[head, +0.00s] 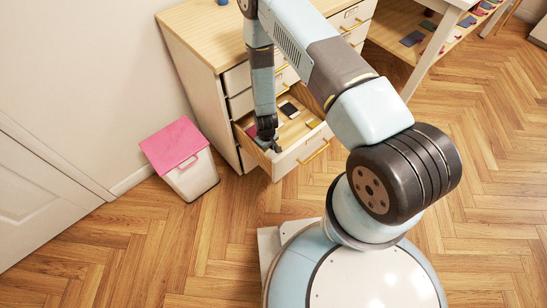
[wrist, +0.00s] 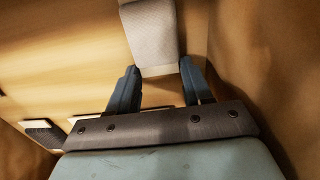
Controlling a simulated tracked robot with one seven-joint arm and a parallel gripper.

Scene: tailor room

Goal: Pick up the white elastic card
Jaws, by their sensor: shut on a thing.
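My gripper (head: 268,142) reaches down into the open drawer (head: 299,153) of the wooden-topped cabinet. In the wrist view my gripper (wrist: 158,74) is shut on the white elastic card (wrist: 152,36), a pale grey-white rectangular piece with rounded corners. Its near end lies between the two dark fingers and its far end runs out of the top of the view. The frames do not show clearly whether it touches the drawer floor. In the head view the card is hidden by the gripper or too small to make out.
A dark card (head: 289,109) and a pale card (head: 313,123) lie in the drawer. A dark-and-white piece (wrist: 42,130) shows at the left of the wrist view. The drawer walls are close around my gripper. A pink-lidded bin (head: 177,146) stands left of the cabinet.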

